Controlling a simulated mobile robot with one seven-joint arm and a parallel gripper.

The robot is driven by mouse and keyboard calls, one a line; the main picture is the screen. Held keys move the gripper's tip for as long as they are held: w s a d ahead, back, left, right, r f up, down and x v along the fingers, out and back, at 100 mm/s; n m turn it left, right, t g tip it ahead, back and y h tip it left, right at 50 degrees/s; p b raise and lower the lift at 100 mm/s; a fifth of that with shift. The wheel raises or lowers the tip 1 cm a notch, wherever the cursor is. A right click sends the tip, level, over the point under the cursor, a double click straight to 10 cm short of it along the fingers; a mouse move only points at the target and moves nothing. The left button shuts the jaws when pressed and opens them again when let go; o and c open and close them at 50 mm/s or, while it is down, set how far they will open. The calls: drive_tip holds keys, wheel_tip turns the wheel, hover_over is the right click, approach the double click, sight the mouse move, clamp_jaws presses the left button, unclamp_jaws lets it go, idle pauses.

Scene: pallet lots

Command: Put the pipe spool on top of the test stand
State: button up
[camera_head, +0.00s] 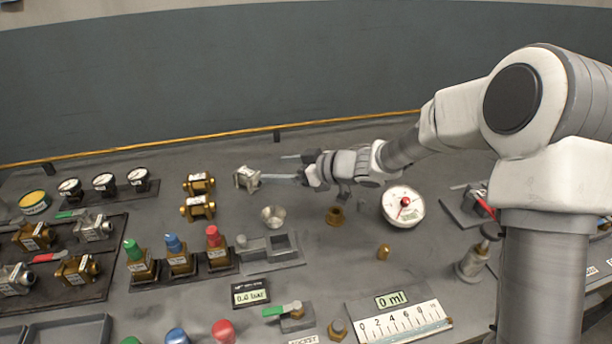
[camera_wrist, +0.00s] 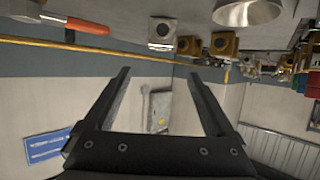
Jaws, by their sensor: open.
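Several short flanged fittings look like pipe spools, and I cannot tell which one is meant. A silver one (camera_head: 247,178) lies on the bench just left of my gripper (camera_head: 276,167), with two brass ones (camera_head: 198,184) (camera_head: 197,207) farther left. In the wrist view the silver one (camera_wrist: 162,34) and the brass ones (camera_wrist: 189,45) (camera_wrist: 223,44) show beyond the fingers. My gripper (camera_wrist: 162,78) is open and empty, pointing left above the bench. A grey stepped fixture (camera_head: 270,250) in the middle may be the test stand; no label shows this.
Capped valves (camera_head: 179,257) stand at left. A digital readout (camera_head: 250,292) and a ruler plate (camera_head: 400,322) lie in front.

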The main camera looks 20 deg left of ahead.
drive_tip(key=shift+d+r, duration=0.1)
drive_tip(key=w+d+r+m+t+h, duration=0.25)
drive_tip(key=d+r+t+h, duration=0.2)
drive_tip(key=d, duration=0.45)
drive_tip(key=w+d+r+m+t+h, duration=0.1)
drive_tip(key=d+r+m+t+h, duration=0.2)
drive_tip(key=d+r, duration=0.45)
drive_tip(key=s+d+r+m+h, duration=0.2)
drive_tip(key=s+d+m+h, duration=0.5)
drive_tip(key=d, duration=0.7)
drive_tip(key=s+d+f+m+g+y, duration=0.1)
drive_tip(key=s+d+g, duration=0.1)
drive_tip(key=s, duration=1)
drive_tip(key=s+d+f+m+g, duration=0.1)
drive_tip(key=s+d+f+g, duration=0.1)
drive_tip(key=s, duration=0.9)
drive_tip(key=shift+s+d+g+y, duration=0.35)
drive_tip(key=shift+d+g, duration=0.1)
drive_tip(key=shift+g, duration=0.3)
drive_tip(key=shift+r, duration=0.15)
